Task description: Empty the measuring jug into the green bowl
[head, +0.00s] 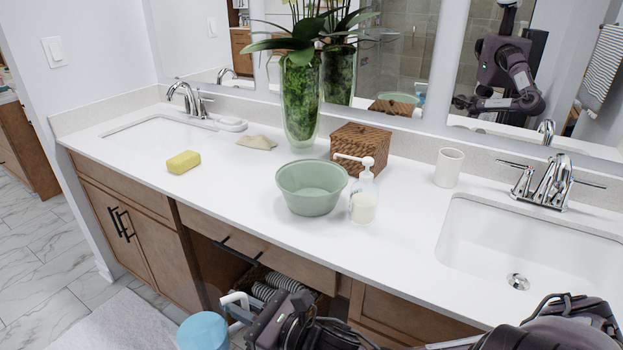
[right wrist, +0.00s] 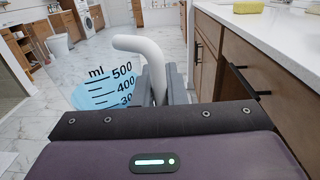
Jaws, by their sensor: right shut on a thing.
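The green bowl (head: 312,187) stands upright on the white counter, left of the soap dispenser; its visible inside looks empty. The measuring jug (head: 203,331) is low at the bottom of the head view, in front of the cabinets and below counter height. It looks light blue, with a white handle (head: 236,299). My right gripper (head: 246,312) is shut on that handle. In the right wrist view the jug (right wrist: 104,88) shows black ml marks, and its handle (right wrist: 146,52) runs between the fingers (right wrist: 161,84). My left gripper is not in view.
A soap dispenser (head: 363,195) stands close right of the bowl, with a wicker box (head: 360,148) and plant vase (head: 300,100) behind. A yellow sponge (head: 184,162) lies left. The counter (head: 240,185) is clear between sponge and bowl.

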